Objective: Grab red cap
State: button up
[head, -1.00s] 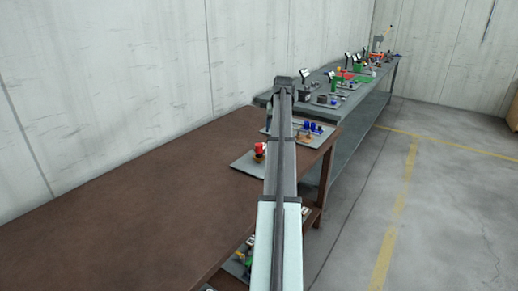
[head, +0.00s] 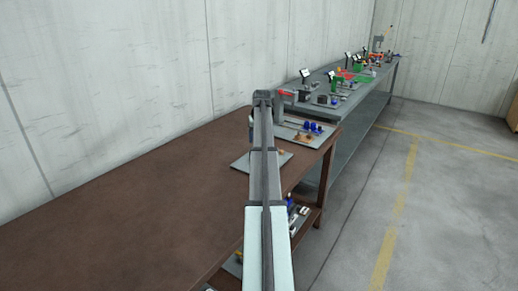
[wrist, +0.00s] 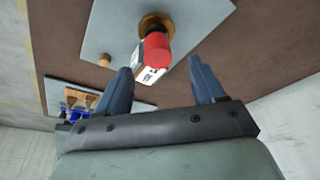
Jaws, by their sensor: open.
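The red cap (wrist: 157,53) shows in the wrist view, upper middle, on top of a screw jack with an orange-brown base (wrist: 156,22). The jack stands on a grey plate (wrist: 205,22). My gripper (wrist: 160,80) is open in the wrist view, with its two blue-grey fingers apart. The cap appears just beyond the fingertips, in line with the gap between them, and nothing is held. In the head view my arm hides the cap; part of the grey plate (head: 240,163) shows beside the arm.
A second plate (head: 293,124) with blue parts (head: 312,127) and orange-brown parts lies farther along the brown table (head: 120,210). A small orange-brown piece (wrist: 105,60) sits near the cap's plate edge. A grey bench (head: 350,105) with more items stands beyond. The table's near left is clear.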

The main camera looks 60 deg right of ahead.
jog(key=shift+x, duration=2.75)
jog(key=shift+d, duration=0.1)
jog(key=c, duration=1.1)
